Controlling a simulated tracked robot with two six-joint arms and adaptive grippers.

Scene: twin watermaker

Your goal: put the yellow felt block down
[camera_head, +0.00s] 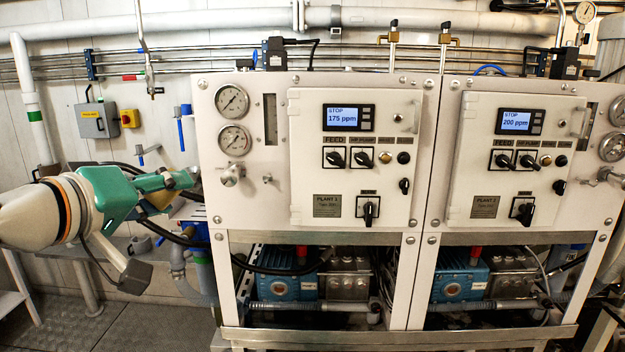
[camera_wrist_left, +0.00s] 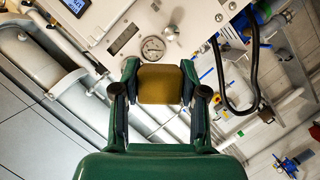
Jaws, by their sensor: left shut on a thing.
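My left gripper (camera_head: 172,190) is green and reaches in from the left in the head view, in front of the wall and left of the white cabinet. It is shut on the yellow felt block (camera_head: 158,200), which is partly hidden behind the fingers. In the left wrist view the block (camera_wrist_left: 160,84) sits between the two fingertips, with a brownish-yellow face showing. I cannot tell whether the block touches anything below it. My right gripper is not in view.
Two white control cabinets (camera_head: 262,190) with gauges, switches and displays fill the middle and right. Blue pumps (camera_head: 285,285) sit below them. A grey ledge (camera_head: 70,252) and pipes lie behind and below my left arm. Bare floor (camera_head: 150,325) shows at lower left.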

